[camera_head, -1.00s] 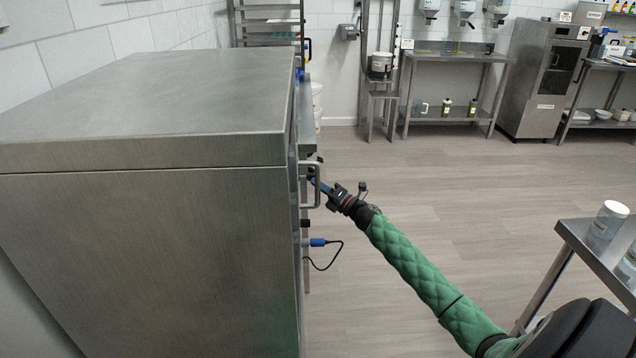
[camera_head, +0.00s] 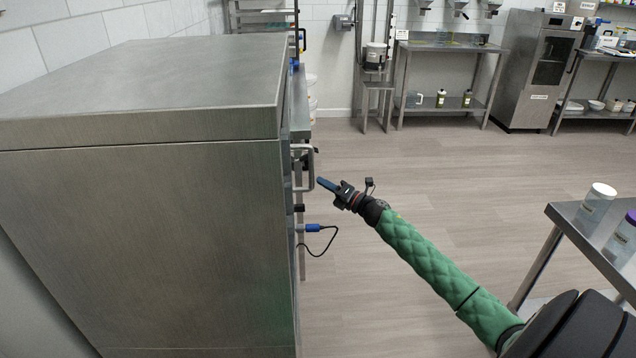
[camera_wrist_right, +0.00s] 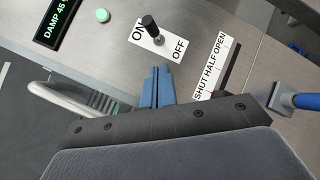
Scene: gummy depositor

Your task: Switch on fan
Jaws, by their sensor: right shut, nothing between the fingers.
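The steel cabinet (camera_head: 150,230) fills the left of the head view; its front panel is seen edge-on there. In the right wrist view, a black toggle switch (camera_wrist_right: 149,23) stands on a white ON/OFF plate (camera_wrist_right: 177,47). The lever leans toward the upper left, the ON side in the picture, though the angle makes its setting uncertain. My right gripper (camera_head: 320,182) is shut and empty, just right of the cabinet handle (camera_head: 311,170). Its blue fingers (camera_wrist_right: 156,72) point at the panel just below the switch plate in the wrist picture, apart from the lever. My left gripper is not in view.
A green button (camera_wrist_right: 103,15), a dark "DAMP 45" display (camera_wrist_right: 62,22) and a "SHUT HALF OPEN" label (camera_wrist_right: 211,66) surround the switch. A blue plug (camera_head: 312,228) with a black cable sticks out below the handle. A table (camera_head: 566,215) with jars stands right; open floor lies between.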

